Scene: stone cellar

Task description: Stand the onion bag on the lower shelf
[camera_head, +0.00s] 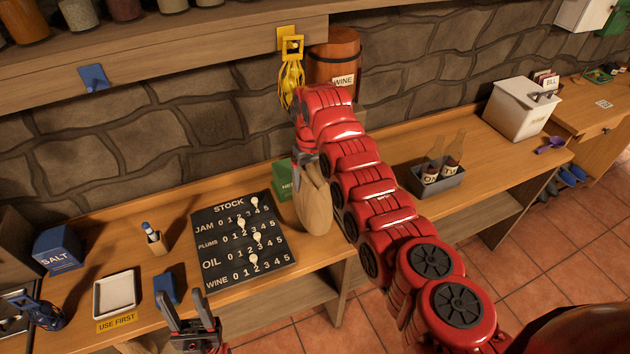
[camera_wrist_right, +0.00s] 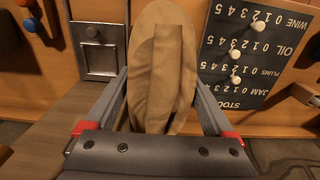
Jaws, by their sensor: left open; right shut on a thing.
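The onion bag, a tan sack (camera_head: 313,207), hangs upright below my right gripper (camera_head: 305,160), in front of the right edge of the stock board. The right gripper is shut on its top; my red arm hides part of the grip. In the right wrist view the bag (camera_wrist_right: 160,70) fills the space between the two fingers (camera_wrist_right: 158,105). The lower shelf (camera_head: 272,308) shows under the counter, below and left of the bag, partly hidden by the counter top. My left gripper (camera_head: 190,325) is open and empty at the counter's front edge.
The stock board (camera_head: 240,238) and a green box (camera_head: 284,190) are near the bag. A bottle caddy (camera_head: 437,182) and white bin (camera_head: 520,108) stand right.

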